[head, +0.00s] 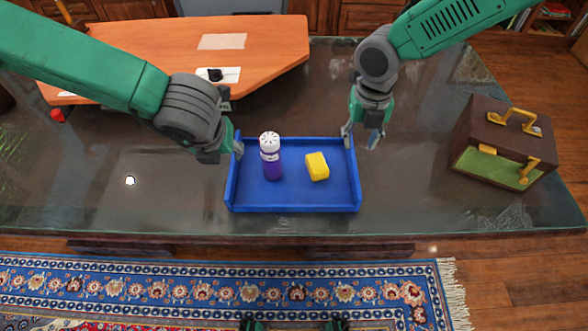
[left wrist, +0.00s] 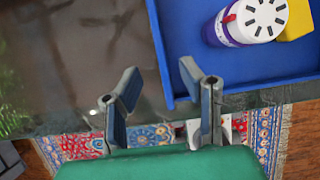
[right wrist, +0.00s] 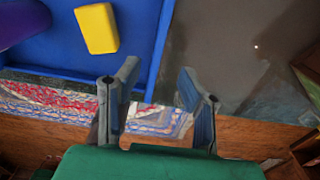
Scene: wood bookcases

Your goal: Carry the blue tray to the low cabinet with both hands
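The blue tray (head: 300,204) lies flat on the dark glossy table, near its front edge. It holds a purple bottle with a white cap (head: 271,160) standing upright and a yellow block (head: 317,166). My left gripper (head: 226,150) is open at the tray's left wall; in the left wrist view its fingers (left wrist: 160,95) are apart, on either side of the wall's line. My right gripper (head: 361,136) is open at the right wall; in the right wrist view its fingers (right wrist: 160,85) spread either side of that wall. Contact with the walls cannot be told. I cannot tell which furniture is the low cabinet.
A brown case with yellow handles (head: 503,145) stands on the table's right side. An orange wooden desk (head: 270,40) with papers is behind the table, with wooden drawers (head: 365,16) beyond. A patterned rug (head: 200,285) lies on the floor in front. The table (head: 420,190) is clear between tray and case.

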